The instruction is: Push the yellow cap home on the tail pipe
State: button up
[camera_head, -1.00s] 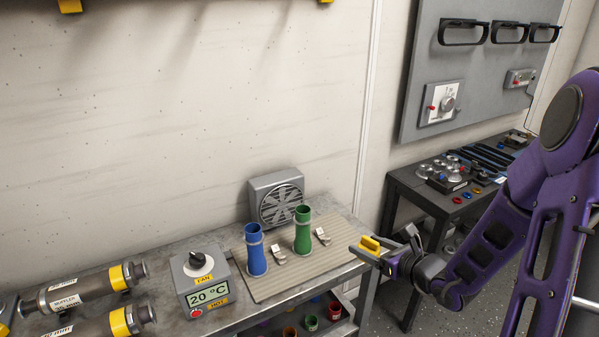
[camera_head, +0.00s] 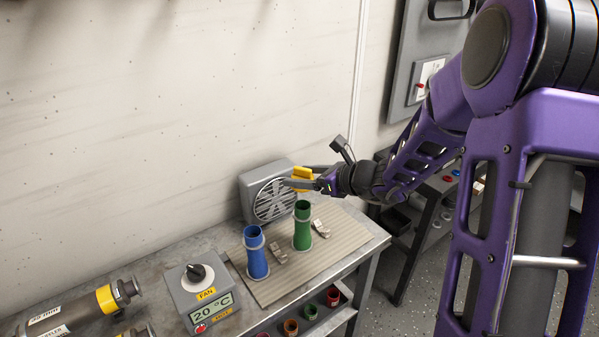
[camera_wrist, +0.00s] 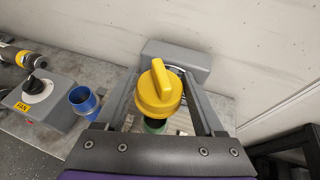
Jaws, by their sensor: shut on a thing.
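My gripper (camera_head: 300,180) is shut on the yellow cap (camera_head: 303,172), holding it in the air above the green pipe (camera_head: 302,228). In the wrist view the cap (camera_wrist: 158,92) sits between the two fingers, its raised grip bar facing the camera. The green pipe (camera_wrist: 155,126) shows partly below it, mostly hidden. In the head view a gap separates cap and pipe. A blue pipe (camera_head: 256,255) stands upright to the left, open at its top. The frames do not show which pipe is the tail pipe.
A grey fan (camera_head: 267,192) stands behind the pipes, close to my gripper. Small metal clips (camera_head: 320,228) lie beside the pipes on the ribbed mat (camera_head: 348,240). A fan control box (camera_head: 198,290) and a muffler (camera_head: 70,317) are at left. Coloured cups (camera_head: 333,297) sit below.

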aim_at(297, 202)
jog(key=shift+f+b, duration=0.75)
jog(key=shift+f, duration=1.9)
jog(key=shift+f+b, duration=1.4)
jog(key=shift+f, duration=0.1)
jog(key=o, duration=1.3)
jog(key=shift+d, duration=0.1)
jog(key=p+v, duration=0.1)
jog(key=v, duration=1.6)
jog(key=shift+r+p, duration=0.15)
jog(key=shift+p, duration=0.15)
